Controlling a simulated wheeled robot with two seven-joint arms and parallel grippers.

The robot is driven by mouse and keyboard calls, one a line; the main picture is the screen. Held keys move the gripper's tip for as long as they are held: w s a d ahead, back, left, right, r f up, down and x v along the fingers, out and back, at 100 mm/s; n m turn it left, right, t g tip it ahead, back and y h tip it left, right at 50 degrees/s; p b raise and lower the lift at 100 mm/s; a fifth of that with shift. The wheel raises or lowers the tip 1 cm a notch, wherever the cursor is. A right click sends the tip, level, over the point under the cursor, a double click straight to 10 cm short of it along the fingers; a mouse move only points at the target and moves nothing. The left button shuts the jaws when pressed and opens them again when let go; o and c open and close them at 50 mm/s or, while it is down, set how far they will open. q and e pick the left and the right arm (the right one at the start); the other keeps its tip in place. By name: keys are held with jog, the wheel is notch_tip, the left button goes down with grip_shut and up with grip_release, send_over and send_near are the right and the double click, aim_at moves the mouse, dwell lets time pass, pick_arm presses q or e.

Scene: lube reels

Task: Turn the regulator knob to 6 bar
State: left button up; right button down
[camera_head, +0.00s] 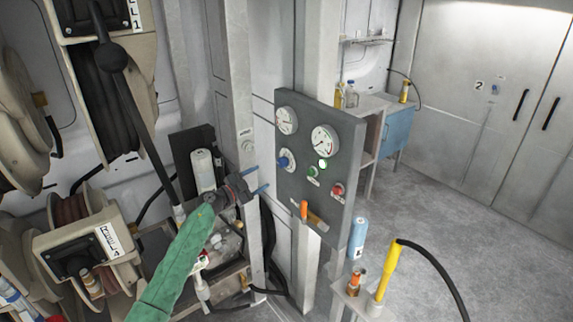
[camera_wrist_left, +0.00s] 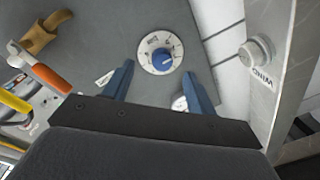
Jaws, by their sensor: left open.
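The regulator knob (camera_head: 286,161) is a blue knob on a white dial, low on the left side of the grey panel (camera_head: 318,187). In the left wrist view the blue knob (camera_wrist_left: 162,57) sits ahead of and between my two blue fingertips. The dial marks are too small to read there. Two round gauges, the left gauge (camera_head: 287,121) and the larger right gauge (camera_head: 325,140), are above it. My left gripper (camera_head: 262,178) is open and empty, left of the panel, with its fingers pointing at it and apart from the knob. My right gripper is not in view.
A green button (camera_head: 313,171) and a red knob (camera_head: 338,189) are on the panel, with an orange-handled tool (camera_head: 304,210) below. A metal post (camera_head: 240,110) stands close to my left gripper. Hose reels (camera_head: 112,105) fill the left. Floor at right is clear.

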aim_at(279, 164)
pick_arm(q)
jog(key=shift+m+g, duration=0.6)
jog(key=shift+g, duration=0.1)
jog(key=w+d+r, duration=0.1)
jog(key=d, duration=0.1)
jog(key=w+d+r+p, duration=0.1)
jog(key=w+d, duration=0.1)
jog(key=w+d+r+p, duration=0.1)
jog(key=d, duration=0.1)
jog(key=shift+w+d, duration=0.1)
jog(key=shift+w, duration=0.1)
jog(key=shift+x, duration=0.9)
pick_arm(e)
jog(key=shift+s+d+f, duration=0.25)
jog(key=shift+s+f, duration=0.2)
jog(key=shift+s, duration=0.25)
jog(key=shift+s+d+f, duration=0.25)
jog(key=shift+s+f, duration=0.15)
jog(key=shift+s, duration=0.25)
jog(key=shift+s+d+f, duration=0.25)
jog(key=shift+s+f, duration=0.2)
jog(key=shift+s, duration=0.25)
pick_arm(q)
jog(key=shift+f, duration=0.1)
jog(key=c, duration=1)
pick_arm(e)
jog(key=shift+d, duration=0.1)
